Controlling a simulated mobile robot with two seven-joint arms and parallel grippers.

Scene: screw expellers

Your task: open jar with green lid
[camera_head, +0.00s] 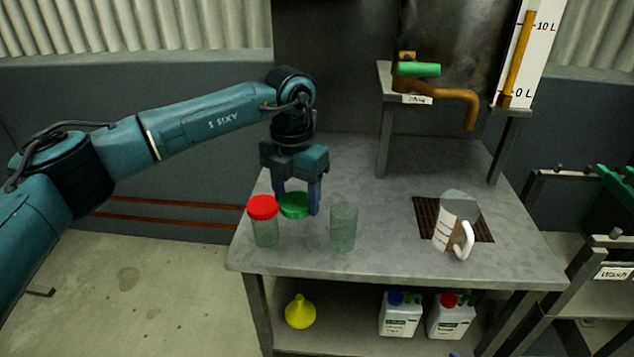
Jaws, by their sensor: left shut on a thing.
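My left gripper (296,200) points down over the metal table, with its two fingers shut on the green lid (294,206). No jar shows under the lid. A clear glass jar (343,230) without a lid stands upright on the table, just right of the gripper and apart from it. A second glass jar (266,233) with a red lid (262,207) stands just left of the gripper, close to the green lid. I cannot tell whether the green lid touches the table. My right gripper is not in view.
A brown tap (455,95) hangs above. A yellow funnel (300,312) and two white canisters (401,314) are on the lower shelf.

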